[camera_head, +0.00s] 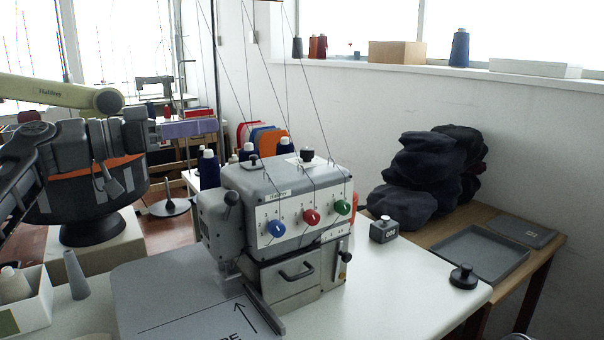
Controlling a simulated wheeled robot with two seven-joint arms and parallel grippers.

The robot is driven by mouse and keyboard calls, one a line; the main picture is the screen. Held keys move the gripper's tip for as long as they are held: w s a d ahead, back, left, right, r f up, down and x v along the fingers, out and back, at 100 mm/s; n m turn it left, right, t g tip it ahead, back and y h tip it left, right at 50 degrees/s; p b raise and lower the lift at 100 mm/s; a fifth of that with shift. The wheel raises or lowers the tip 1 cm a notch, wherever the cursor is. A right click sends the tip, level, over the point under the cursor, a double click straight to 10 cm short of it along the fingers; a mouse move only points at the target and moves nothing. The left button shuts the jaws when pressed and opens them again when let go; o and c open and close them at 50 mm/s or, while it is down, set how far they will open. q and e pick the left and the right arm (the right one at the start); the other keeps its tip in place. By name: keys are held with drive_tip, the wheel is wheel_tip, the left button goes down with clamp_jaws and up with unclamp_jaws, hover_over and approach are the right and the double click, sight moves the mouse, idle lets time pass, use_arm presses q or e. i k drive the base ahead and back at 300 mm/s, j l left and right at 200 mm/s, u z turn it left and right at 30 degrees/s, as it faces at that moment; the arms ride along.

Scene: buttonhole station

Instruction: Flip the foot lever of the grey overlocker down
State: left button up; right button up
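The grey overlocker (285,225) stands on the white table in the middle of the view. A short dark lever with a knob (231,199) sits on its left head, above the stitching area, with the knob end up. Another black-knobbed lever (346,257) is at the lower right of its front. No label shows which one is the foot lever. My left gripper (150,130) is at the left, pointing right, clear of the overlocker and touching none of it. Its finger gap cannot be made out.
A grey plate with an arrow (180,300) lies in front of the machine. A small black counter (383,229) and a black knobbed weight (463,276) stand to its right. Thread cones (208,168) and taut threads rise behind. A white box (30,308) is at the left.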

sight(232, 198)
drive_tip(key=k+l, duration=0.2)
drive_tip(key=k, duration=0.3)
drive_tip(key=k+l, duration=0.25)
drive_tip(key=k, duration=0.2)
drive_tip(key=k+l, duration=0.2)
drive_tip(key=k, duration=0.3)
